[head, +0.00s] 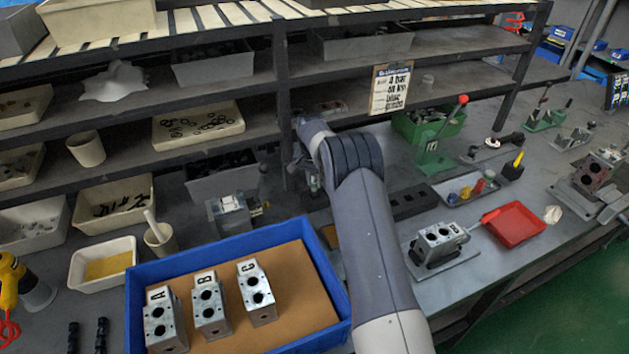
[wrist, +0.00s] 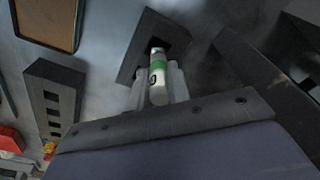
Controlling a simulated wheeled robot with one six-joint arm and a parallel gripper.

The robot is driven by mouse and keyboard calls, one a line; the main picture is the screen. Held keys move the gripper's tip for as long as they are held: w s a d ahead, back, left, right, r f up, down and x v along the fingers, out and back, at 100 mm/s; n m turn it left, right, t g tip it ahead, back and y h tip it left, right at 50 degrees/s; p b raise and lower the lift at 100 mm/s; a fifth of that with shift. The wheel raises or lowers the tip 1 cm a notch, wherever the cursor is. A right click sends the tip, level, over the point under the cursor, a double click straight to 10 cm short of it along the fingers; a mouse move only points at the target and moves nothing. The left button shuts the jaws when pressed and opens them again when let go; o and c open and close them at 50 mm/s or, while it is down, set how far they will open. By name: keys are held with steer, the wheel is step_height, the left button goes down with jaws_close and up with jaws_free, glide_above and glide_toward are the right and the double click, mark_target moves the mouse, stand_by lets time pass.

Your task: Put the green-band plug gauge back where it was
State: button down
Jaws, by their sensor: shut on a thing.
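The green-band plug gauge (wrist: 159,64) shows in the wrist view as a pale cylinder with a green band and a dark mark on its near end. My gripper (wrist: 158,88) is shut on it, with a pale finger on each side. The gauge's far end is at the square opening of a dark block (wrist: 150,28). I cannot tell how deep it sits in the opening. In the head view my own arm hides the gauge and most of my gripper.
A dark block with several holes (wrist: 52,100) lies left of the gripper in the wrist view. In the head view, a blue tray (head: 137,290) holds valve blocks A, B and C. A valve block (head: 438,240) on a plate and a red tray (head: 515,223) stand right. Shelves rise behind.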

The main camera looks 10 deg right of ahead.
steer(key=shift+f, duration=0.5)
steer(key=shift+f, duration=0.25)
steer(key=c, duration=1.3)
jaws_free()
steer(key=shift+r, duration=0.1)
steer(key=shift+c, duration=0.2)
step_height(320, 180, up, 12)
steer(key=s+b, duration=0.1)
steer(key=b, duration=0.1)
steer(key=shift+a+r, duration=0.15)
steer(key=shift+a, duration=0.25)
steer(key=shift+s, duration=0.1)
